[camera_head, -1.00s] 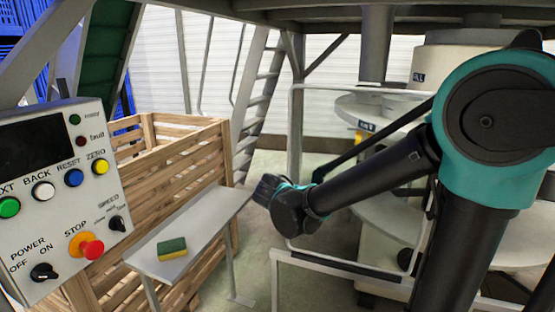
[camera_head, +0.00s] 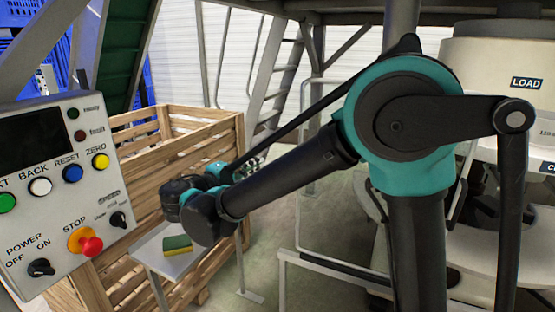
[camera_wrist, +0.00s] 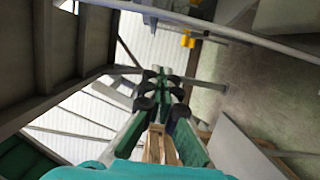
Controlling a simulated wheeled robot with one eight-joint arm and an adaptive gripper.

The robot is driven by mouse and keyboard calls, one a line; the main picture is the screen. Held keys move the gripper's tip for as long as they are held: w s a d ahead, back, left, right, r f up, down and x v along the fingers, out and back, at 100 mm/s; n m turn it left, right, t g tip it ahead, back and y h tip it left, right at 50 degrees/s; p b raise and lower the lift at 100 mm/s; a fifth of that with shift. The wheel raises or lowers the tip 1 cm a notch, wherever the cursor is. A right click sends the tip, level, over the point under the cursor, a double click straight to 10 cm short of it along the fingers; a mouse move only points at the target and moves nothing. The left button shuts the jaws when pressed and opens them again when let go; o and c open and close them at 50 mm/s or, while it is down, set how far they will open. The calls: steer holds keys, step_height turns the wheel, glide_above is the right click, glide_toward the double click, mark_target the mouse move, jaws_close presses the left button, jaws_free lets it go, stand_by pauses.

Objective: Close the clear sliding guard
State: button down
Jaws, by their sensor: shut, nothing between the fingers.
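The clear guard is hard to make out. A thin pale frame (camera_head: 298,210), probably its edge, stands left of the white machine in the head view, partly hidden behind my arm. I cannot tell how far the guard is slid. My gripper (camera_head: 254,164) is left of this frame, above the small grey table and apart from the frame. In the wrist view my gripper (camera_wrist: 160,80) is shut and empty. A pale rail (camera_wrist: 210,22) crosses the top of that view, beyond the fingers; I cannot tell whether it belongs to the guard.
A control panel (camera_head: 65,190) with buttons stands at the left. A slatted wooden crate (camera_head: 125,195) is behind the grey table (camera_head: 150,248), which bears a green-yellow sponge (camera_head: 177,245). A low railing (camera_head: 335,265) crosses before the machine (camera_head: 500,60). A ladder (camera_head: 275,85) stands behind.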

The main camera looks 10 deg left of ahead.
steer(key=w+d, duration=0.7)
steer(key=d, duration=0.1)
steer(key=shift+w+d, duration=0.15)
steer(key=shift+d, duration=0.1)
